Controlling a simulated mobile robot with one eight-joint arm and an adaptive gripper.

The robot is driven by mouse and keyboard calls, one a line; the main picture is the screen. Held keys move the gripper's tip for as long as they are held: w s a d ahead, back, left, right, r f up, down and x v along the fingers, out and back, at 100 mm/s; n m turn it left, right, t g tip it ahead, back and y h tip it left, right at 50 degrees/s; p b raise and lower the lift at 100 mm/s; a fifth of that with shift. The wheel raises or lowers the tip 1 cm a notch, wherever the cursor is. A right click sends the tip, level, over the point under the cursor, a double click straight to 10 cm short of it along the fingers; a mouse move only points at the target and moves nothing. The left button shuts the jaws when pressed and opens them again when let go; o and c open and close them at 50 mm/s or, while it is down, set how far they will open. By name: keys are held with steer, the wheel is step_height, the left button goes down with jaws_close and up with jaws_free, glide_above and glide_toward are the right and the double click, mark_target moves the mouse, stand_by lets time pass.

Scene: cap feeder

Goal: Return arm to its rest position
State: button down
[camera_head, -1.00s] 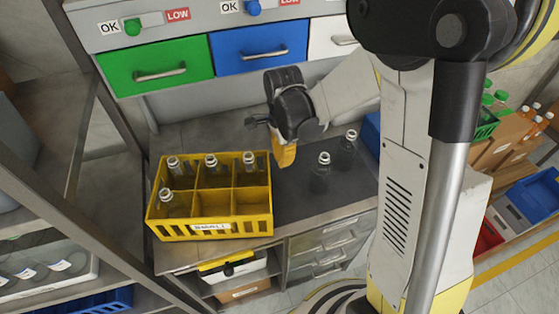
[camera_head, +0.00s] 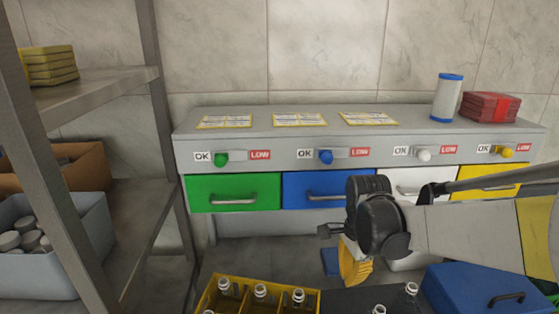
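My arm reaches in from the right, and its dark wrist (camera_head: 378,222) sits in front of the blue and white drawers. Two more bottles (camera_head: 408,298) stand right of the crate, apart from the gripper.
The feeder has green (camera_head: 234,193), blue (camera_head: 300,190), white (camera_head: 420,183) and yellow drawers (camera_head: 490,184), all shut. A blue box (camera_head: 470,290) with a handle stands at the lower right. A shelf post (camera_head: 165,110) rises at the left. A grey bin (camera_head: 50,262) holds round parts.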

steer(key=s+a+r+n+t+b, duration=0.1)
steer(key=s+n+t+b, duration=0.5)
steer(key=s+n, duration=0.7)
steer(key=n, duration=0.2)
steer(key=shift+s+n+t, duration=0.3)
steer(key=shift+n+t, duration=0.1)
